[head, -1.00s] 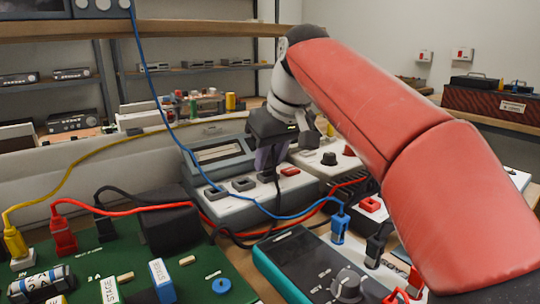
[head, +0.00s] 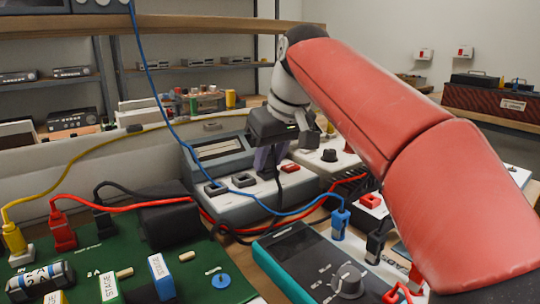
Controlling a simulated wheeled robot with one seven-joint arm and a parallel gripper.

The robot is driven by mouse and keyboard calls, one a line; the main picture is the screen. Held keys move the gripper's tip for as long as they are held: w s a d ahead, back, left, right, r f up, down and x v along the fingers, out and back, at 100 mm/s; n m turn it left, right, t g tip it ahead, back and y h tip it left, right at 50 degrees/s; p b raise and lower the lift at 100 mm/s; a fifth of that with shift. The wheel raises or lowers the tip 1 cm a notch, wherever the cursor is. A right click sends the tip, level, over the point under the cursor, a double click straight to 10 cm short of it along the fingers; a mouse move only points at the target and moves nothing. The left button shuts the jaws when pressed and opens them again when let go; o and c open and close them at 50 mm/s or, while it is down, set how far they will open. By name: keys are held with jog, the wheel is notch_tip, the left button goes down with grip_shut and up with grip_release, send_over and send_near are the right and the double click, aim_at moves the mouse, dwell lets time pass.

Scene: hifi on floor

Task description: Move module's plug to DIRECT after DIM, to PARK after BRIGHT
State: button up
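My gripper (head: 265,160) points down at the back of the grey-and-white instrument (head: 225,207), beside its red socket. Its fingertips are small and partly hidden, and I cannot tell if they are open or shut on a plug. A thin black cable (head: 279,188) hangs just below and beside the fingers. The instrument has a display window (head: 216,148), two dark sockets (head: 216,188) and a red one (head: 290,168) on its front. The DIRECT and PARK markings are not readable, and no lamp reading DIM or BRIGHT can be made out.
A green board (head: 95,265) at front left carries yellow (head: 14,238), red (head: 62,232) and black (head: 104,222) plugs and a black block (head: 168,222). Cables cross the middle. Shelves stand behind.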

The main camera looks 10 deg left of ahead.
jog(key=o, duration=0.4)
jog(key=shift+o, duration=0.2)
jog(key=w+a+r+p+v, duration=0.1)
jog(key=p+v, duration=0.3)
jog(key=v, duration=0.8)
jog(key=shift+a, duration=0.2)
jog(key=shift+d, duration=0.1)
